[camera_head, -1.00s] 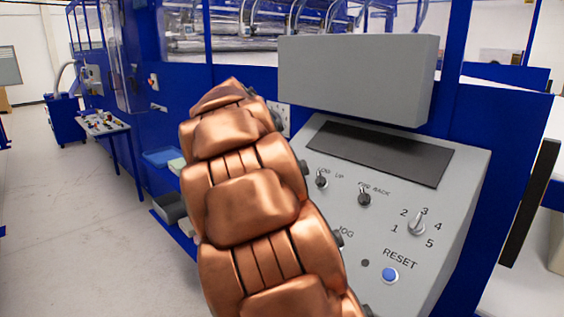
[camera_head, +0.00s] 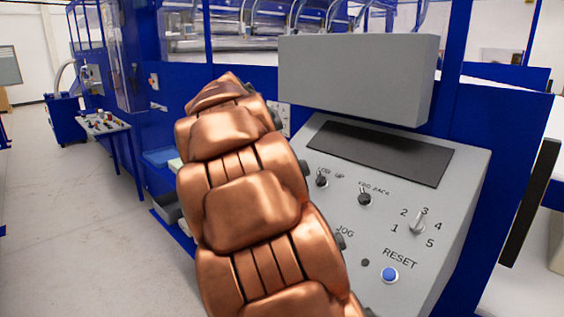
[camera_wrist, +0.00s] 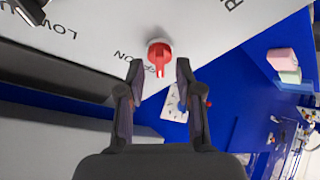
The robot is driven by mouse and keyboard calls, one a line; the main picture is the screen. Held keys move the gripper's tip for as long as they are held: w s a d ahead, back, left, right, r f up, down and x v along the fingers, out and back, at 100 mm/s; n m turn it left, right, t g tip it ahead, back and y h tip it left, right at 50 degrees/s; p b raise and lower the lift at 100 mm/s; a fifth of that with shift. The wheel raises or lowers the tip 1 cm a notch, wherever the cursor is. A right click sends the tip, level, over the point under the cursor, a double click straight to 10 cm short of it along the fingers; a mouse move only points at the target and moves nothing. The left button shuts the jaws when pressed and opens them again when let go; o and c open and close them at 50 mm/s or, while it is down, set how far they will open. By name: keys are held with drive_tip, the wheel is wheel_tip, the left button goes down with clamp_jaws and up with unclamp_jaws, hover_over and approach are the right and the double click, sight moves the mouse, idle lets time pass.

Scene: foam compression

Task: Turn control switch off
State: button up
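In the wrist view a red control switch (camera_wrist: 159,55) is mounted on the pale grey panel face. Its raised lever points down in that picture, towards the space between my fingertips. My gripper (camera_wrist: 159,74) is open, with one finger on each side of the lever's line and nothing held. I cannot tell whether the fingertips touch the switch. Upside-down lettering reading "ON" shows beside it. In the head view my copper-coloured arm hides the red switch and my gripper.
The grey control panel (camera_head: 456,172) carries a black selector knob (camera_head: 364,199), a numbered dial (camera_head: 417,223) and a blue reset button (camera_head: 390,274). A grey box (camera_head: 355,80) stands above it. Open floor (camera_head: 75,225) lies to the left.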

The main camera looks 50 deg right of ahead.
drive_tip(key=v, duration=1)
drive_tip(key=shift+a+r, duration=0.25)
drive_tip(key=shift+a, duration=0.05)
drive_tip(key=shift+s, duration=0.15)
drive_tip(key=s+a+f+n+g+y+p, duration=0.3)
drive_tip(key=s+a+f+n+y, duration=0.6)
drive_tip(key=s+a+f, duration=1.6)
drive_tip(key=s+a+g, duration=0.1)
drive_tip(key=s+a, duration=0.1)
drive_tip(key=a, duration=0.1)
drive_tip(key=shift+s+a+f+p, duration=0.2)
drive_tip(key=shift+a+f+p, duration=0.05)
drive_tip(key=shift+f+p, duration=0.15)
